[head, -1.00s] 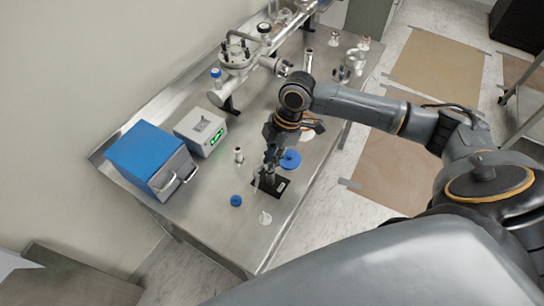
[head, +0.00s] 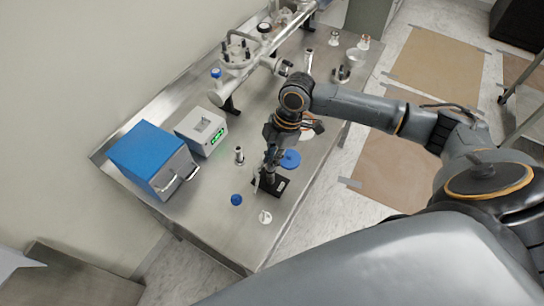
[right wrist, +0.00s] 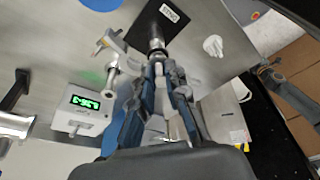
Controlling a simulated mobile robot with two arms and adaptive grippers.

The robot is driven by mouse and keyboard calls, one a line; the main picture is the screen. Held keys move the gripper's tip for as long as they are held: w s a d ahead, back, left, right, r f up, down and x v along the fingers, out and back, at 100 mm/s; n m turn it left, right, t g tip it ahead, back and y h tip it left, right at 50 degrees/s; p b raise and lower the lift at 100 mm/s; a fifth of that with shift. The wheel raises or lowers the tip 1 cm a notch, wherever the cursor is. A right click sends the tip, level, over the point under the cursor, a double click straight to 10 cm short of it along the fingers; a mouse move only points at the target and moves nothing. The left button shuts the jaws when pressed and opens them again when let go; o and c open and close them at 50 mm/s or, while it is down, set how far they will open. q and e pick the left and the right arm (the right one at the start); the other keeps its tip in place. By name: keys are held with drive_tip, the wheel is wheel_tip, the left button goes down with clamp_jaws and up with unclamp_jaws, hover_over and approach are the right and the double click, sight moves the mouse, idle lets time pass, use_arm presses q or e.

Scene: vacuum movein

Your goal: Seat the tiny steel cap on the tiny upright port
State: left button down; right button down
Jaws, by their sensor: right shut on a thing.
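My right gripper (head: 268,180) points down over a black plate (head: 284,186) on the steel bench. In the right wrist view its fingers (right wrist: 158,62) are shut on a small round steel piece, seemingly the steel cap (right wrist: 157,45), at the edge of the black plate (right wrist: 153,22). Whether the cap touches the plate or anything under it is hidden. A small upright steel fitting, possibly the port (head: 239,155), stands apart to the left; it also shows in the right wrist view (right wrist: 112,74). My left gripper is not in view.
Left of my gripper are a grey box with a green display (head: 202,131) and a blue-topped box (head: 152,160). A blue cap (head: 236,200), a white piece (head: 265,217) and a blue disc (head: 290,159) lie near. Steel pipework (head: 240,62) stands behind. The bench's front-left is clear.

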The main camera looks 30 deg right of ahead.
drive_tip(key=shift+f, duration=0.6)
idle(0.7)
idle(0.3)
drive_tip(key=c, duration=1.3)
unclamp_jaws()
drive_tip(key=shift+r, duration=0.1)
drive_tip(key=v, duration=1.2)
